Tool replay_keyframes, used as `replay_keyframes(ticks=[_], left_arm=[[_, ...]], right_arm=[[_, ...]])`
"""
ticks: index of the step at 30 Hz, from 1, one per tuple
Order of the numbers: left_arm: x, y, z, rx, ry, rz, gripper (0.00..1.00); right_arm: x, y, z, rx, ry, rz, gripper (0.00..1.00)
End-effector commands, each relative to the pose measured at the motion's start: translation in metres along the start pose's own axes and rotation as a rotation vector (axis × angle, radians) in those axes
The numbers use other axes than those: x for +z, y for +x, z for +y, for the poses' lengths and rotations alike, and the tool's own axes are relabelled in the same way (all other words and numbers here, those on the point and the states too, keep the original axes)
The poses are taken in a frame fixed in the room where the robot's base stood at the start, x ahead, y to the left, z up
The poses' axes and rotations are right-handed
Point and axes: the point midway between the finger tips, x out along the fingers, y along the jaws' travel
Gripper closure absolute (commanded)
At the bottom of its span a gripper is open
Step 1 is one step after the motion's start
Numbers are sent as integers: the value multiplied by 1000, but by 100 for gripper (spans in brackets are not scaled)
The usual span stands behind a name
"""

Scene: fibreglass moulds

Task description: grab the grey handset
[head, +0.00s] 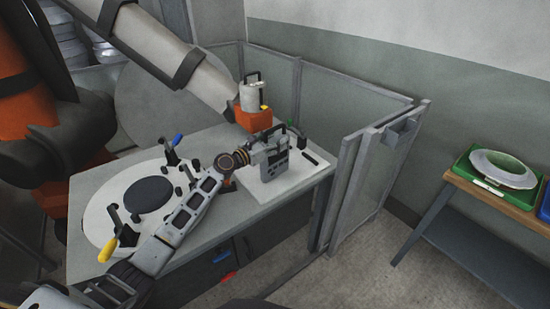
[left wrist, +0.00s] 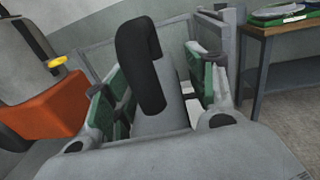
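My left gripper (head: 271,152) reaches over the far right part of the bench in the head view. In the left wrist view (left wrist: 165,85) its two green-padded fingers stand apart. Between them is a grey thing with a curved black grip, which looks like the grey handset (left wrist: 141,65). A gap shows beside the right finger; I cannot tell whether the left finger touches it. In the head view the handset is hard to tell apart from the gripper. My right gripper is not in view.
The grey bench (head: 215,240) carries a white round plate (head: 97,217) with black clamps. An orange block (head: 253,120) on a large arm hangs close behind my gripper. Fence panels (head: 325,105) bound the bench. A side table holds a green tray (head: 466,167).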

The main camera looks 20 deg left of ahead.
Motion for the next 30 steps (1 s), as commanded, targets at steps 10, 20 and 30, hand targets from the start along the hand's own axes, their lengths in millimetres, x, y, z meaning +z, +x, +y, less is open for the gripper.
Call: replay_keyframes(ticks=[10, 20, 30], left_arm=[[0, 0, 0, 0, 0, 0, 90], [0, 0, 0, 0, 0, 0, 100], [4, 0, 0, 0, 1, -4, 100]], right_arm=[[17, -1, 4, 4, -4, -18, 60], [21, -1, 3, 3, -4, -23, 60], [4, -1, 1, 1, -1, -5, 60]])
